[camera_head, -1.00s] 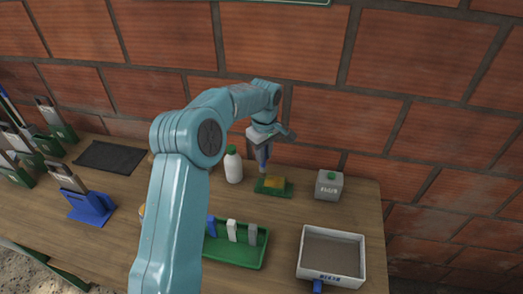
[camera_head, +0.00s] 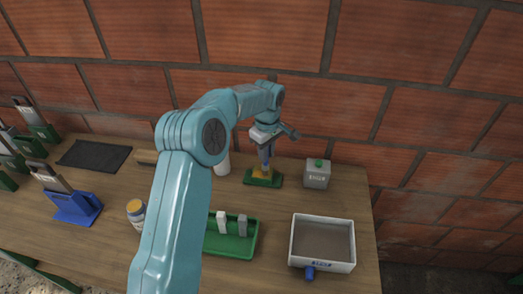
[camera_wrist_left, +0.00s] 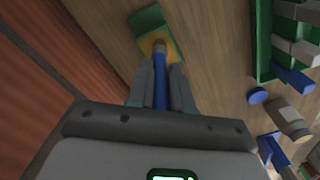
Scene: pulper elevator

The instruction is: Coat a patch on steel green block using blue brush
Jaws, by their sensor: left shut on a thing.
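The green block (camera_head: 250,181) lies near the back of the table, with a yellow-orange patch on its top. It also shows in the left wrist view (camera_wrist_left: 146,20), with the yellow patch (camera_wrist_left: 150,43) at its near end. My left gripper (camera_head: 266,150) is above the block, shut on the blue brush (camera_wrist_left: 160,92). The brush points down, and its tip is over the yellow patch. I cannot tell whether the tip touches it. My right gripper is not in view.
A green tray (camera_head: 230,251) with upright white and grey pieces is in front. A white tray (camera_head: 322,263) is at right. A black mat (camera_head: 93,155) and blue holder (camera_head: 75,210) are at left.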

